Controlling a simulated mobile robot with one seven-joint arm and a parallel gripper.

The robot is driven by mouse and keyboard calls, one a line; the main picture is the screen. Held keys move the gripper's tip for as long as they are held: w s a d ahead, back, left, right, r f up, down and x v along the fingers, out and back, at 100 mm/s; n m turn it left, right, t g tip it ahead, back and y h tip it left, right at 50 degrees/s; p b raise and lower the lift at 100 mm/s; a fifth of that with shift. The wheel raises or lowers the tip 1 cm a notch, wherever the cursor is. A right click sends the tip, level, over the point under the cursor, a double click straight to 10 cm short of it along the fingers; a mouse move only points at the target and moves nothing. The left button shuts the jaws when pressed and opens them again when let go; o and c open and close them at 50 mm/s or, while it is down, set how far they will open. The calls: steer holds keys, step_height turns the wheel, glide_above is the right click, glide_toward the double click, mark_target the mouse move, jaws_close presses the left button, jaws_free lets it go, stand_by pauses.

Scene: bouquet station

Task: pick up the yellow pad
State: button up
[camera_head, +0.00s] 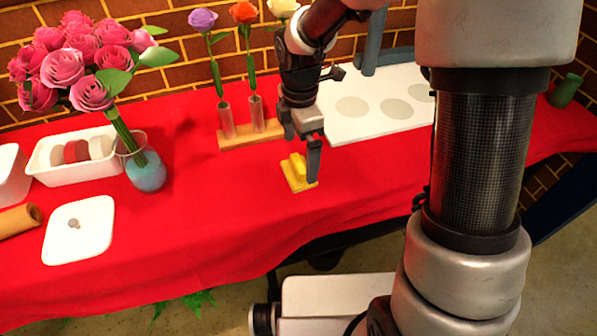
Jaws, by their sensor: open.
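The yellow pad (290,181) lies on the red cloth near the middle of the table. It has a flat square base and a raised yellow block (298,163) on top. My gripper (307,172) points down right at the pad. One dark finger shows in front of the block's right side and hides part of the pad. The other finger is hidden or hard to make out. The gripper is open, and I cannot tell whether a finger touches the pad.
Behind my gripper, a wooden stand (240,140) holds tubes with single flowers. A white board (370,125) with grey circles lies at right. At left are a vase (147,176) of pink roses, a white tray (60,178) and a white lid (90,235). Cloth right of the pad is clear.

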mark_target(299, 162)
step_height(299, 162, down, 5)
steer(key=shift+s+a+r+b, duration=0.15)
steer(key=shift+b, duration=0.75)
steer(key=c, duration=1.2)
steer(key=shift+o, duration=0.2)
step_height(299, 162, up, 10)
steer(key=p, duration=0.3)
